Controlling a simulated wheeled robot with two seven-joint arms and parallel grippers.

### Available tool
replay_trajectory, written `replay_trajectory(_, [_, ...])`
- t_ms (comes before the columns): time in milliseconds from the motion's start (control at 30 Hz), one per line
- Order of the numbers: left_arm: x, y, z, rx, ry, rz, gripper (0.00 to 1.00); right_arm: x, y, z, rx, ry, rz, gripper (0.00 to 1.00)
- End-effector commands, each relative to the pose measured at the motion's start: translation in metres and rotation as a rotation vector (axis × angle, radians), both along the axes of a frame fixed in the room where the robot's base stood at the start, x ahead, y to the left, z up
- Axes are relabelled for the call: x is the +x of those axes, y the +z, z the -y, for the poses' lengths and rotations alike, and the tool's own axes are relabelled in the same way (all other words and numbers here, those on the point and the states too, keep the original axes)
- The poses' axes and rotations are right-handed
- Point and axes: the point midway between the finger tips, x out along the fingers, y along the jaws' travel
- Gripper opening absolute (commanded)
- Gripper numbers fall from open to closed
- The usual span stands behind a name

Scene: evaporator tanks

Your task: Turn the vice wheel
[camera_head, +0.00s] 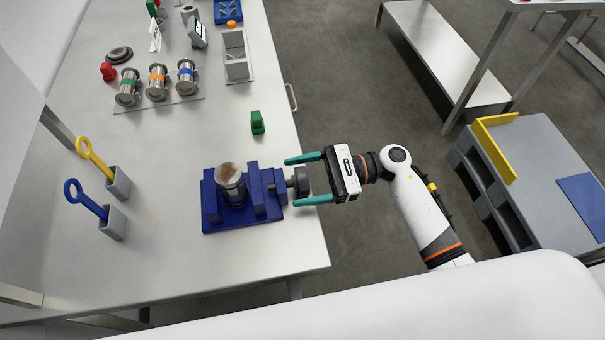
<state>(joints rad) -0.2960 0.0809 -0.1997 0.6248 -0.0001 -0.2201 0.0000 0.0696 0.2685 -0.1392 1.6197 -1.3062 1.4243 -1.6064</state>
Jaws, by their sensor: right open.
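A blue vice (211,213) stands near the front right edge of the metal table. A cylindrical metal canister (231,184) sits upright between its jaws. The dark vice wheel (301,181) sticks out on the vice's right side, on a short shaft. My right gripper (307,179) comes in from the right with its two teal fingers spread open. One finger is on the far side of the wheel and one on the near side, with gaps visible. I cannot tell whether either finger touches it. My left gripper is not in view.
A green block (257,122) stands behind the vice. Holders with a yellow-handled tool (92,153) and a blue-handled tool (83,197) stand at the left. Several metal canisters (157,82) stand farther back. A grey cart (540,150) is at the right.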

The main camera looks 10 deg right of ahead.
Motion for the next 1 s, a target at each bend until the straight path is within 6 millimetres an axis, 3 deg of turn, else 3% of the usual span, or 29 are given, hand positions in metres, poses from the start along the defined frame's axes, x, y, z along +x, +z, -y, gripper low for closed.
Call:
replay_trajectory(267, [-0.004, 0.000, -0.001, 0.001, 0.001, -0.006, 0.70, 0.000, -0.001, -0.002, -0.001, 0.000, 0.000, 0.76])
replay_trajectory(567, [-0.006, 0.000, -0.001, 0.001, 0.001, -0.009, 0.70, 0.000, 0.000, -0.002, -0.001, -0.001, -0.001, 0.31])
replay_trajectory(1000, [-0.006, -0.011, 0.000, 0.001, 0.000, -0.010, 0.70, 0.000, -0.003, -0.001, -0.003, 0.000, -0.120, 0.31])
